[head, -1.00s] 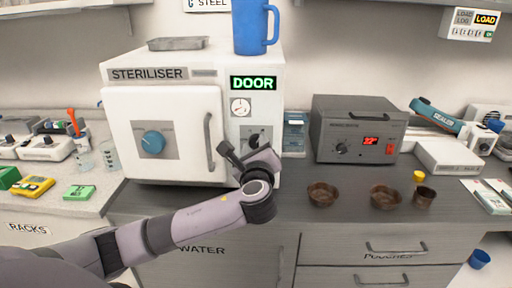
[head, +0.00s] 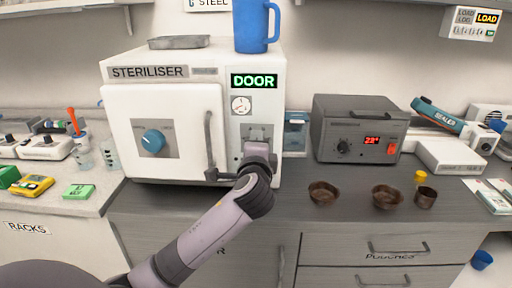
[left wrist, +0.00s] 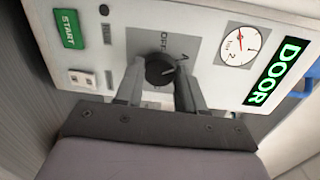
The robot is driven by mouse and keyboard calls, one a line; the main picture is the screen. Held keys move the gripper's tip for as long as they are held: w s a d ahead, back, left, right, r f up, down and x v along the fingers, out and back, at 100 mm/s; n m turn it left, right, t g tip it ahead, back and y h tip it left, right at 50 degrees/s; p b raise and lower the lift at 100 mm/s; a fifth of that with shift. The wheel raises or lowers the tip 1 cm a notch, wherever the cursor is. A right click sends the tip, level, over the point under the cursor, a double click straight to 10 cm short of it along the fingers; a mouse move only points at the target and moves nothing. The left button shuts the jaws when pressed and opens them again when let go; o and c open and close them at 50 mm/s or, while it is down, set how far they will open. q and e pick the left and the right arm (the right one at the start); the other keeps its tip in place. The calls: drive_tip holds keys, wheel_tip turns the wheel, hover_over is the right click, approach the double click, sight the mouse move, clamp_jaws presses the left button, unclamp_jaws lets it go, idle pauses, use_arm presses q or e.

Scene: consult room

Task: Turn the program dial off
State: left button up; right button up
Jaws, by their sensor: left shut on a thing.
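The steriliser (head: 190,75) is a white cabinet on the counter. A pale line on the knob points away from OFF, roughly toward the 1 side. My left gripper (left wrist: 160,82) is shut on the dial, with one finger on each side of it. In the head view my left gripper (head: 257,150) covers the dial and only its plate (head: 258,131) shows. My right gripper is out of view.
The steriliser door handle (head: 209,140) stands close left of my left gripper. A lit green DOOR sign (head: 254,81) and a gauge (head: 241,105) sit above the dial. A START button (left wrist: 69,29) is on the same panel. Brown bowls (head: 323,193) stand right on the counter.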

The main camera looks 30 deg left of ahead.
use_arm(q)
drive_tip(key=n+h+b, duration=0.1)
drive_tip(key=n+b, duration=0.1)
drive_tip(key=n, duration=0.9)
drive_tip(key=shift+f, duration=0.2)
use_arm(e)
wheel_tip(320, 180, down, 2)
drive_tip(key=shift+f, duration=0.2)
use_arm(q)
drive_tip(key=shift+n, duration=0.3)
drive_tip(key=o, duration=1)
drive_tip(key=shift+o, duration=0.2)
drive_tip(key=shift+r+t, duration=0.1)
drive_tip(key=shift+t, duration=0.2)
drive_tip(key=shift+s, duration=0.1)
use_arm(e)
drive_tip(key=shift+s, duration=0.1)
